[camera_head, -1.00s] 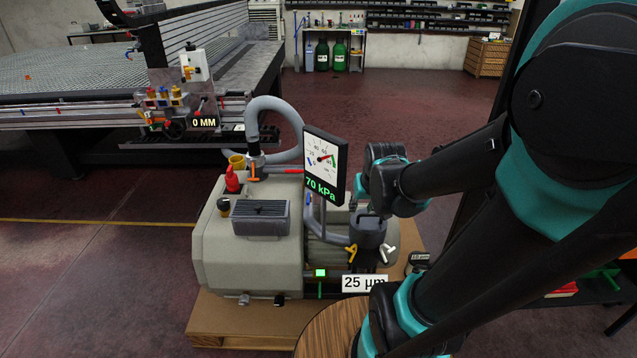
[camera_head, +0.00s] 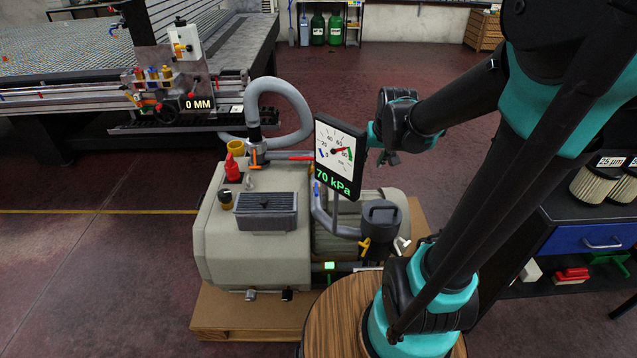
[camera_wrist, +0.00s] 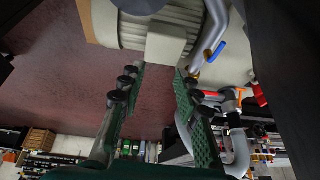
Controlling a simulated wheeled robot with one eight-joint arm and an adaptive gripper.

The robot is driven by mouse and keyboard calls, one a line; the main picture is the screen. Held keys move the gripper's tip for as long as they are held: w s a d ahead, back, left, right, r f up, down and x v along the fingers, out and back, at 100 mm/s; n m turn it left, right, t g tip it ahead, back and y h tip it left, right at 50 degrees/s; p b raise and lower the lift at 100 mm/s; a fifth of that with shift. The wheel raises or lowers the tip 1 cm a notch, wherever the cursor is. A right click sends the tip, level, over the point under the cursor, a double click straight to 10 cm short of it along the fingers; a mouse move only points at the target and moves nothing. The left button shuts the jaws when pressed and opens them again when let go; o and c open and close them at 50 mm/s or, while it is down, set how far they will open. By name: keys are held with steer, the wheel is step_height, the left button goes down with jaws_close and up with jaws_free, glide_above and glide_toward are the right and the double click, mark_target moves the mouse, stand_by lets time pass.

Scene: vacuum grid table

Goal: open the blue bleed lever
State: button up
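The blue bleed lever (camera_head: 318,188) is a small blue handle on the grey pipe left of the filter pot, below the gauge. In the wrist view the blue lever (camera_wrist: 216,51) sits on the grey pipe, to the right of my right finger and apart from it. My gripper (camera_head: 388,158) is in the air right of the gauge, above the pump motor. In the wrist view my gripper (camera_wrist: 161,72) has its two fingers well apart with nothing between them. The fingertips are partly hidden in the head view.
The gauge panel (camera_head: 340,155), reading 70 kPa, stands between my gripper and the hose. The dark filter pot (camera_head: 380,220) has yellow and white levers. An orange lever (camera_head: 254,157) and red handle (camera_head: 292,157) are at the hose. Open floor lies behind the pump.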

steer(key=w, duration=0.1)
steer(key=g+y, duration=0.2)
steer(key=g, duration=0.8)
glide_toward(317, 189)
steer(key=shift+n, duration=0.3)
steer(key=x, duration=0.8)
steer(key=shift+s, duration=0.1)
steer(key=shift+r, duration=0.1)
steer(key=shift+c, duration=0.5)
jaws_close()
